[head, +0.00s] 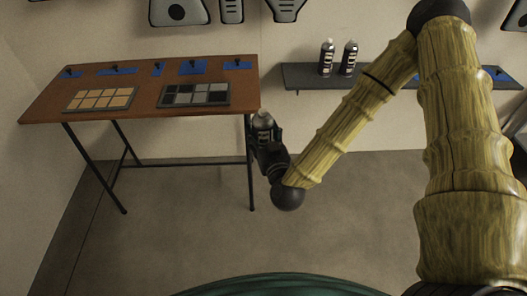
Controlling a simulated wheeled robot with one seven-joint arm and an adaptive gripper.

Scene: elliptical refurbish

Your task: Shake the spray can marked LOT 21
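A dark spray can (264,122) with a grey top stands roughly upright in my gripper (266,136), just off the right end of the wooden table. The gripper's dark fingers are around its lower part and hide some of it. Two similar dark spray cans, one on the left (327,58) and one on the right (348,59), stand upright on the dark wall shelf (300,82). The label print is too small to read, so I cannot tell which can is marked LOT 21.
The wooden table (150,120) at left holds a tan-square tray (101,99), a grey-square tray (194,94) and several blue pieces with small dark items along its back. Open floor (190,235) lies in front. My arm crosses before the shelf.

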